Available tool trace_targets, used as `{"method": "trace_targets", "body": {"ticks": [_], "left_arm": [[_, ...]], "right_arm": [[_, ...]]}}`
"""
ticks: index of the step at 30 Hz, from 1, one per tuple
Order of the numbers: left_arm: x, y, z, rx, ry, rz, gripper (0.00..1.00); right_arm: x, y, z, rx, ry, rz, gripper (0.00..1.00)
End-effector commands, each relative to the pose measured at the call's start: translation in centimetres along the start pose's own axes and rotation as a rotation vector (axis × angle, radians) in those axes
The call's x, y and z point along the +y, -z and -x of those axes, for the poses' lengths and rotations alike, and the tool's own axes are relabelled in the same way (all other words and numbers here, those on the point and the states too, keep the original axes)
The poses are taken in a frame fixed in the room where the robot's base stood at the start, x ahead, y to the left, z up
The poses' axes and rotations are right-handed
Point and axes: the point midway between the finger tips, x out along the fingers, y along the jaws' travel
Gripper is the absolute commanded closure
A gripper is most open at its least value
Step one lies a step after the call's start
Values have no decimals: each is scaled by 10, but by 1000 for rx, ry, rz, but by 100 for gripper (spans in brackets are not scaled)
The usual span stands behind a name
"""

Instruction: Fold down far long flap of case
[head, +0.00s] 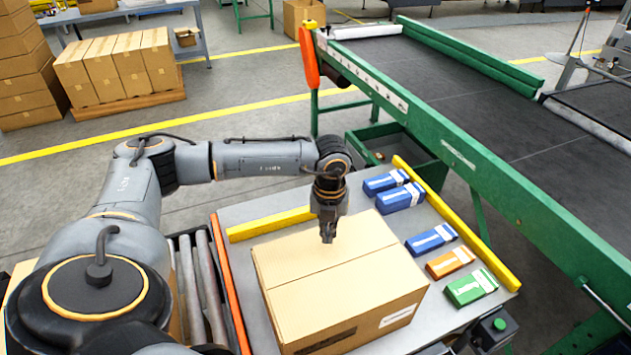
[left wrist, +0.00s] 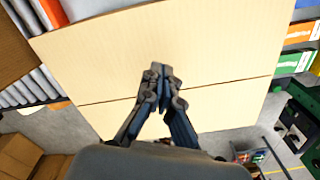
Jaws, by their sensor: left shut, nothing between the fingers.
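The case (head: 345,305) is a brown cardboard box on the metal table, with its top lying closed and a seam across the middle. The far long flap (head: 295,257) lies down, looking level with the near long flap (head: 350,298). My left gripper (head: 327,238) is shut and empty, pointing down over the far flap, close to its surface; whether it touches is unclear. In the left wrist view the shut fingers (left wrist: 160,80) show over the case top (left wrist: 220,50), with the seam running across. My right gripper is not in view.
Blue, orange and green cartons (head: 430,238) lie on the table (head: 392,225) right of the case. Yellow rails (head: 270,223) edge the table's far and right sides. A green-framed conveyor (head: 460,160) stands beyond on the right; rollers (head: 205,280) are at left.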

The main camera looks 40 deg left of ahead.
Motion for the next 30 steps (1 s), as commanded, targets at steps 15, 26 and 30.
{"method": "trace_targets", "body": {"ticks": [15,26,30], "left_arm": [[-5,9,-13,0,0,-1,100],[-5,9,25,0,1,-1,100],[-5,9,41,0,1,-1,100]], "right_arm": [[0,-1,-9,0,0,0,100],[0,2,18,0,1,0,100],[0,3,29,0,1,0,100]]}}
